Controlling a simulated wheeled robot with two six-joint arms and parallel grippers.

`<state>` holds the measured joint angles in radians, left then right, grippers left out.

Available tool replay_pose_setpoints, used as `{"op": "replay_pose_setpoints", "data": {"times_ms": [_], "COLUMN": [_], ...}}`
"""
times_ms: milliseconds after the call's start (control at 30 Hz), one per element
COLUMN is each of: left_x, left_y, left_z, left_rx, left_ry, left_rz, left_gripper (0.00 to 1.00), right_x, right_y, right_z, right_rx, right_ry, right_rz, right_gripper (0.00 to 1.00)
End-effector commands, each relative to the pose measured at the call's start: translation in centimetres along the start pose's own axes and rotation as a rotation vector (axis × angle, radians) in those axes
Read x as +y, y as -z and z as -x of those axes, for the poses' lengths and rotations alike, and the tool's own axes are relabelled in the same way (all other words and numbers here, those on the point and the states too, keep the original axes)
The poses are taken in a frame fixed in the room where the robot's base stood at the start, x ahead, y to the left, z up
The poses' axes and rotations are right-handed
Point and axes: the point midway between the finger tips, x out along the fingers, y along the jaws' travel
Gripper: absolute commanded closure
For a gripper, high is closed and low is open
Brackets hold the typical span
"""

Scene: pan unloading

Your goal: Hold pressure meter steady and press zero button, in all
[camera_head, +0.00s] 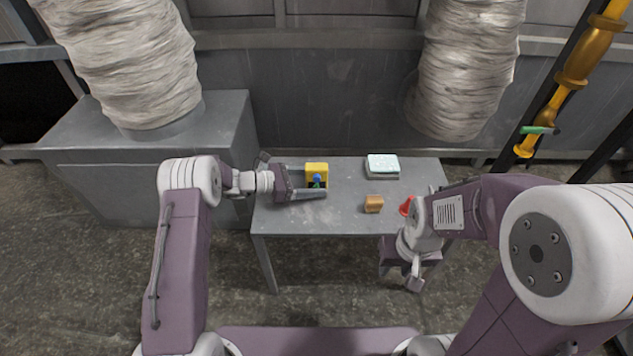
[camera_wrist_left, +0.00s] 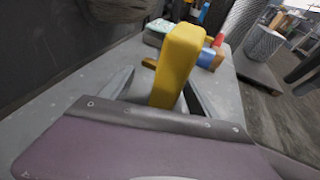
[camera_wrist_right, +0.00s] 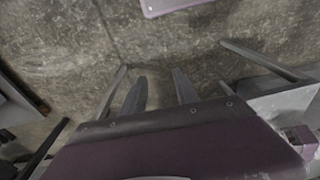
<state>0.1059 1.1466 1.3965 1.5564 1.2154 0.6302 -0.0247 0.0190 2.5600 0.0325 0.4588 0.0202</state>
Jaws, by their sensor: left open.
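The pressure meter appears to be the yellow device (camera_head: 317,167) with blue and green parts at its front, standing upright on the left part of the grey table (camera_head: 345,218). My left gripper (camera_head: 300,181) is open beside it. In the left wrist view the yellow body (camera_wrist_left: 178,62) stands between the two spread fingers (camera_wrist_left: 160,95); I cannot tell whether either finger touches it. The zero button cannot be made out. My right gripper (camera_head: 402,280) hangs low in front of the table's right side. In the right wrist view its fingers (camera_wrist_right: 160,85) are apart with only floor between them.
An orange-brown block (camera_head: 373,204) sits right of centre on the table. A pale teal-topped box (camera_head: 382,165) lies at the back. A red object (camera_head: 406,206) is near the right edge, close to my right arm. The table's front middle is clear.

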Motion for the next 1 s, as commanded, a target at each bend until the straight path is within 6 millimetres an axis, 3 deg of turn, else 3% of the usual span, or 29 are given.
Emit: {"op": "replay_pose_setpoints", "data": {"times_ms": [267,500,567,700,1000], "left_x": [-0.01,-0.01,-0.02,-0.02,-0.02], "left_y": [-0.01,0.01,0.01,0.01,0.02], "left_z": [-0.18,-0.17,-0.16,-0.16,-0.16], "left_rx": [0.000,0.000,0.000,0.000,0.000], "left_ry": [0.000,0.000,0.000,0.000,0.001], "left_rz": [0.000,0.000,0.000,0.000,0.000], "left_gripper": [0.30,0.92,0.92,0.92,0.92], "right_x": [0.00,0.00,0.00,0.00,0.00], "right_y": [0.00,0.00,0.00,0.00,0.00], "right_z": [-0.02,-0.03,-0.03,-0.03,-0.03], "right_rx": [0.000,0.000,0.000,0.000,0.000], "right_ry": [0.000,0.000,0.000,0.000,0.000], "right_rz": [0.000,0.000,0.000,0.000,0.000], "right_gripper": [0.64,0.64,0.64,1.00,1.00]}}
